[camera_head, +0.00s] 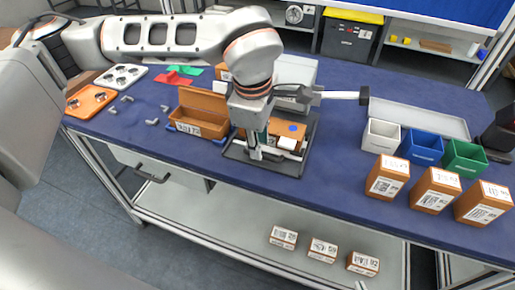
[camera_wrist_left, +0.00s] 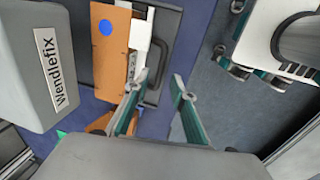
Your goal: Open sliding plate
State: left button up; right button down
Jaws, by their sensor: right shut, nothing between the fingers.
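My left gripper (camera_head: 256,153) points down over a dark tray (camera_head: 292,170) in the middle of the table. In the left wrist view, its two teal fingers (camera_wrist_left: 163,88) stand apart with a clear gap, so it is open. An orange-brown box or plate with a blue dot (camera_head: 294,127) lies in the tray and also shows in the left wrist view (camera_wrist_left: 109,60). A white piece (camera_wrist_left: 140,38) is at its edge, close to the left fingertip; I cannot tell whether they touch. I cannot tell which part is the sliding plate.
An open orange-brown box (camera_head: 203,112) stands left of the tray, and a grey Wendlefix box (camera_wrist_left: 45,65) is beside it. White (camera_head: 381,136), blue (camera_head: 423,147) and green (camera_head: 464,159) bins and labelled boxes (camera_head: 387,178) stand at right. Bare tabletop lies between tray and boxes.

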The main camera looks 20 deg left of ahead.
pick_arm(q)
jog(key=shift+w+f, duration=0.15)
jog(key=shift+f, duration=0.7)
jog(key=shift+w+f, duration=0.15)
jog(key=shift+f, duration=0.7)
